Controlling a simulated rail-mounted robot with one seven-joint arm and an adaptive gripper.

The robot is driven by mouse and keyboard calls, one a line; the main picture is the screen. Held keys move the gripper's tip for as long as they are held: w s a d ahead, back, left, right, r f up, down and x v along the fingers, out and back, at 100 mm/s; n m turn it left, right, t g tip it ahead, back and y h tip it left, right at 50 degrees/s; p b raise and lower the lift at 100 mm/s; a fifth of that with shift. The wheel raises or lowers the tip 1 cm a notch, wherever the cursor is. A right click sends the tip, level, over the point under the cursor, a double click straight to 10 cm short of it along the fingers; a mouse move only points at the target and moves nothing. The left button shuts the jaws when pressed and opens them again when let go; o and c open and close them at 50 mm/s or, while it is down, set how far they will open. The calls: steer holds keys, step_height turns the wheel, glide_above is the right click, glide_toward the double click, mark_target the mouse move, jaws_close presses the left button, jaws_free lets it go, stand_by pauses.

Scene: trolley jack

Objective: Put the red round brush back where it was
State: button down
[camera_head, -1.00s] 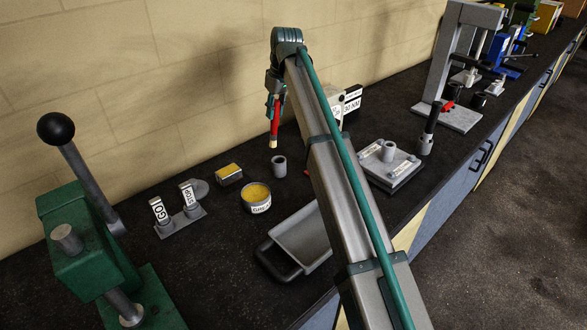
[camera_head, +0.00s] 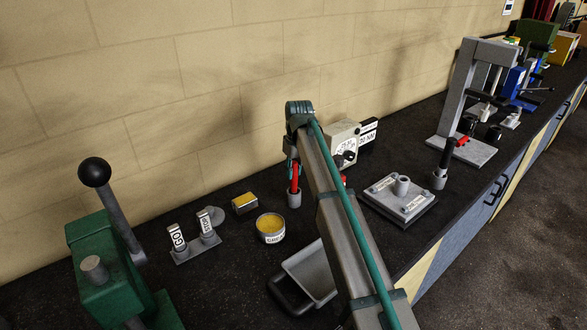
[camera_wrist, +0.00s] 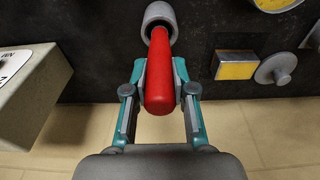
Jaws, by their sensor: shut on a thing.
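The red round brush (camera_head: 295,180) stands upright with its lower end inside a small grey cup (camera_head: 294,199) on the black bench. Its bristles are hidden in the cup. My gripper (camera_head: 293,168) is shut on the upper part of the red handle, partly hidden by my arm. In the wrist view the red brush (camera_wrist: 160,78) lies between the two fingers of my gripper (camera_wrist: 160,95), and its far end goes into the round mouth of the grey cup (camera_wrist: 159,14).
A yellow-filled tin (camera_head: 270,228), a small yellow-topped block (camera_head: 245,203) and the GO/STOP tag stand (camera_head: 196,246) are left of the cup. A dial box (camera_head: 343,143) stands behind right. A grey tray (camera_head: 312,274) lies in front, and a square plate (camera_head: 399,200) to the right.

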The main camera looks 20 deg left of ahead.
steer(key=shift+f, duration=0.1)
steer(key=shift+f, duration=0.2)
steer(key=c, duration=1)
jaws_free()
steer(key=shift+o, duration=0.2)
steer(key=shift+r, duration=0.15)
steer(key=r+b, duration=0.1)
steer(key=r, duration=0.3)
steer(key=r+b, duration=0.1)
steer(key=r, duration=0.3)
steer(key=d+r+b, duration=0.1)
steer(key=r, duration=0.3)
steer(key=shift+s+d+b, duration=0.1)
steer(key=shift+s+b, duration=0.25)
